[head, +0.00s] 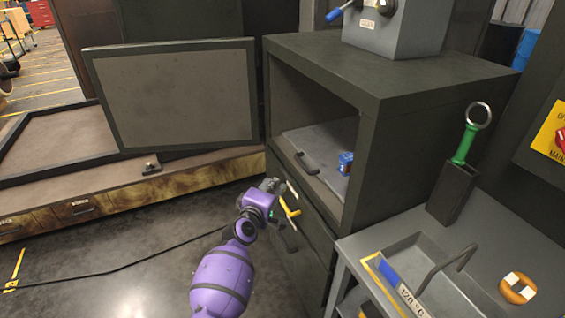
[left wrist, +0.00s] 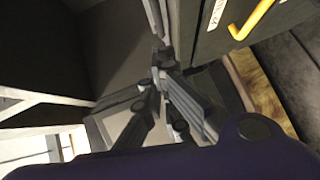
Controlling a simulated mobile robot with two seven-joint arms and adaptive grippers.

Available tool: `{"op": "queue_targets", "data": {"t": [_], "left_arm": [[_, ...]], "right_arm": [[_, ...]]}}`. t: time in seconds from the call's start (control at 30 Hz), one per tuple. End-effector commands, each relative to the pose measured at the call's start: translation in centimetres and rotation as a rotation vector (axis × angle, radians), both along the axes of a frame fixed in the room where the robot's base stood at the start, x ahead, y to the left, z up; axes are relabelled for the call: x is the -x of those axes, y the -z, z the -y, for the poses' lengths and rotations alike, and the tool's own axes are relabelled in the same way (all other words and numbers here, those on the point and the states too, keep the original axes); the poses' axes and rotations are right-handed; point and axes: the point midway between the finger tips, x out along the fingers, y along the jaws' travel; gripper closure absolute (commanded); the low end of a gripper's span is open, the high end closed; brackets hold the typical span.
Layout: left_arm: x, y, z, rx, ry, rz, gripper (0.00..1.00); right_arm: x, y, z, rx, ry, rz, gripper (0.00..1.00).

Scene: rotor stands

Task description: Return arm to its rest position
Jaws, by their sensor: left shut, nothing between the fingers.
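My purple left arm reaches up from the bottom of the head view. Its left gripper (head: 272,185) is in front of the dark cabinet (head: 420,105), at the lower left of the open compartment. The gripper is shut and empty; its fingers also show in the left wrist view (left wrist: 165,75). A yellow handle (head: 290,208) on the cabinet front is just right of the gripper and shows in the left wrist view (left wrist: 250,20). Whether gripper and handle touch is unclear. My right gripper is in neither view.
The compartment holds a grey tray (head: 315,165) with a handle and a small blue object (head: 346,162). A grey framed panel (head: 175,95) stands to the left. A grey side table (head: 480,225) bears a green-handled tool (head: 466,140) in a holder and an orange ring (head: 518,288). A cable (head: 120,267) crosses the floor.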

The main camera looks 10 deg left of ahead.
Motion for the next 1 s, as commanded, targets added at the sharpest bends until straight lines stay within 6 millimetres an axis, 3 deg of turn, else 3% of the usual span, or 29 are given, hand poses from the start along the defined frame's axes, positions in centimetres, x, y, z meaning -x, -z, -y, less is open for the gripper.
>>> {"op": "queue_targets", "data": {"t": [0.17,0.27,0.33,0.47,0.67,0.87,1.0], "left_arm": [[0.1,0.1,0.1,-0.049,0.011,0.003,1.0],[-0.1,-2.1,0.7,-0.215,0.042,0.054,1.0],[1.3,-2.5,0.8,-0.386,0.072,0.08,1.0],[5.8,0.0,0.0,-0.646,0.117,0.071,1.0],[14.9,5.4,-1.5,-0.97,0.204,0.005,1.0],[27.9,11.0,-3.0,-1.244,0.335,-0.107,1.0],[37.7,14.0,-3.7,-1.346,0.429,-0.202,1.0]], "right_arm": [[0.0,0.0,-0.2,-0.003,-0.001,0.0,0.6],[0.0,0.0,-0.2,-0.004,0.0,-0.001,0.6],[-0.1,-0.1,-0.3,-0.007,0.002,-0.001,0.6],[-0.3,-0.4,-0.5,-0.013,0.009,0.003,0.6],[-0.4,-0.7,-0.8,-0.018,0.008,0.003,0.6],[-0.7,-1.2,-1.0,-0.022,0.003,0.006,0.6],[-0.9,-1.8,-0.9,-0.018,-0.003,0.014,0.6]]}}
